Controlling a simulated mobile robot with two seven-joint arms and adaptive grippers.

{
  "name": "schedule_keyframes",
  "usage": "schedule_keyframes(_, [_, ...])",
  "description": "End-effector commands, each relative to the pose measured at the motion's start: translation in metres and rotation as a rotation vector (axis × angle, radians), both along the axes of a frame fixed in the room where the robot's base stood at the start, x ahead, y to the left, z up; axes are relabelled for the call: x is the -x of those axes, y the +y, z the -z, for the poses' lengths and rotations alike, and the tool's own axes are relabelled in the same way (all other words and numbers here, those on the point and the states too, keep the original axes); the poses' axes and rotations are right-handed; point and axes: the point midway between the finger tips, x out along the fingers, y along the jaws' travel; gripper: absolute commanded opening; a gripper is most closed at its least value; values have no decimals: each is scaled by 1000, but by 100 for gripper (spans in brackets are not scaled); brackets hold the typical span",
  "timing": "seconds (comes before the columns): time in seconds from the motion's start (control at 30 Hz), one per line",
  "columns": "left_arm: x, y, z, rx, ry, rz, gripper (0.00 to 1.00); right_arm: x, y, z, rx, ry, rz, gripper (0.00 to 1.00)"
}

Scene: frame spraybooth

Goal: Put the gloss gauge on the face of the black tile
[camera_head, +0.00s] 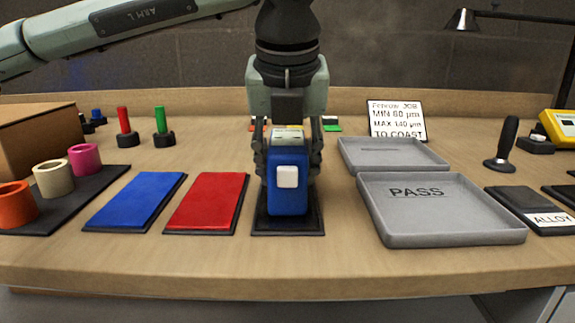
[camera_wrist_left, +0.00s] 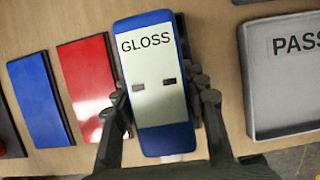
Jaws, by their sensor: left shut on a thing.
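The gloss gauge (camera_head: 287,190) is a blue block with a white button on its front and a pale top. In the left wrist view its top face, lettered GLOSS, fills the middle (camera_wrist_left: 158,95). My left gripper (camera_head: 288,165) points down and is shut on the gauge, one finger on each side. The black tile (camera_head: 288,226) lies under the gauge, which covers most of it. I cannot tell whether the gauge touches the tile or hangs just above it. My right gripper is in neither view.
Left of the black tile lie a red tile (camera_head: 206,203) and a blue tile (camera_head: 135,201). To its right are a grey tray marked PASS (camera_head: 441,228) and another grey tray (camera_head: 392,154) behind it. A sign (camera_head: 397,120) stands at the back. Bare table lies in front.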

Motion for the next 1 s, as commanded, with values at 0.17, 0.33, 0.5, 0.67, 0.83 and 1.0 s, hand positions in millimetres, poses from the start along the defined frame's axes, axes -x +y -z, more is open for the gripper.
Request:
schedule_keyframes(0.17, [0, 0, 0, 1, -2, 0, 3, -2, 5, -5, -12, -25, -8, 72])
schedule_keyframes(0.33, [0, 0, 0, 0, 0, 0, 62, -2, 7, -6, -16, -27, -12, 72])
schedule_keyframes(0.5, [0, 0, 1, 0, 0, 0, 63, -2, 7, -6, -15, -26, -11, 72])
schedule_keyframes(0.67, [0, 0, 0, 0, 0, 0, 63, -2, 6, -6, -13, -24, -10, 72])
schedule_keyframes(0.83, [0, 0, -4, 0, 0, 0, 63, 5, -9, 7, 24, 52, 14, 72])
schedule_keyframes(1.0, [14, 0, -39, 1, -5, 0, 63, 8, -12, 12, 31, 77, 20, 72])
